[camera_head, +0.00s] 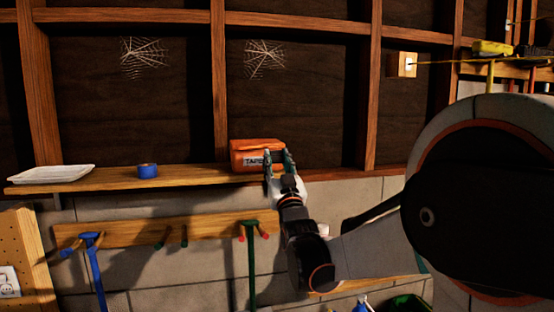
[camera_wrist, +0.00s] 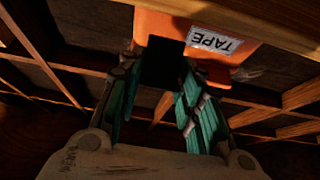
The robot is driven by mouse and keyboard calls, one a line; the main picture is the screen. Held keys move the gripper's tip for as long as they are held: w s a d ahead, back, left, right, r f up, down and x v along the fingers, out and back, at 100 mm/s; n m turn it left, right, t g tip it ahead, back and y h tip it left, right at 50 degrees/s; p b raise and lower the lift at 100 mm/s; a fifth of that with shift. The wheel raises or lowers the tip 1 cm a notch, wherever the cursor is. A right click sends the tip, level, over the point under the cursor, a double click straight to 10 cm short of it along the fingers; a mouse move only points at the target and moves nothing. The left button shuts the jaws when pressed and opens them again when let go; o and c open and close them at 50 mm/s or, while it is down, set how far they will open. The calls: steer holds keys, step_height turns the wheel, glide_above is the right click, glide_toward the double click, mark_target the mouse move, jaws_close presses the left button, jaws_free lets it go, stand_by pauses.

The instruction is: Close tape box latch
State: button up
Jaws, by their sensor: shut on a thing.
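The orange tape box (camera_head: 255,147) stands at the right end of the wooden shelf, with a pale TAPE label on its front. Its lid looks down in the head view. In the wrist view the tape box (camera_wrist: 156,25) is upside down, with the label to the right. My gripper (camera_head: 278,157) is at the right part of the box's front and hides some of it. In the wrist view my gripper (camera_wrist: 162,70) has its green fingers either side of a dark square part at the box front. The fingers are shut on the box there; whether this is the latch is unclear.
Below is a peg rail (camera_head: 200,229) with hanging tools. A stud wall (camera_head: 220,80) stands behind. The shelf between roll and box is clear.

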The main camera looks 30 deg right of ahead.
steer(key=shift+w+r+g+y+p, duration=0.2)
steer(key=shift+r+g+y+p, duration=0.4)
steer(key=shift+g+p, duration=0.85)
steer(key=shift+r, duration=0.1)
steer(key=o, duration=1.1)
steer(key=shift+c, duration=0.2)
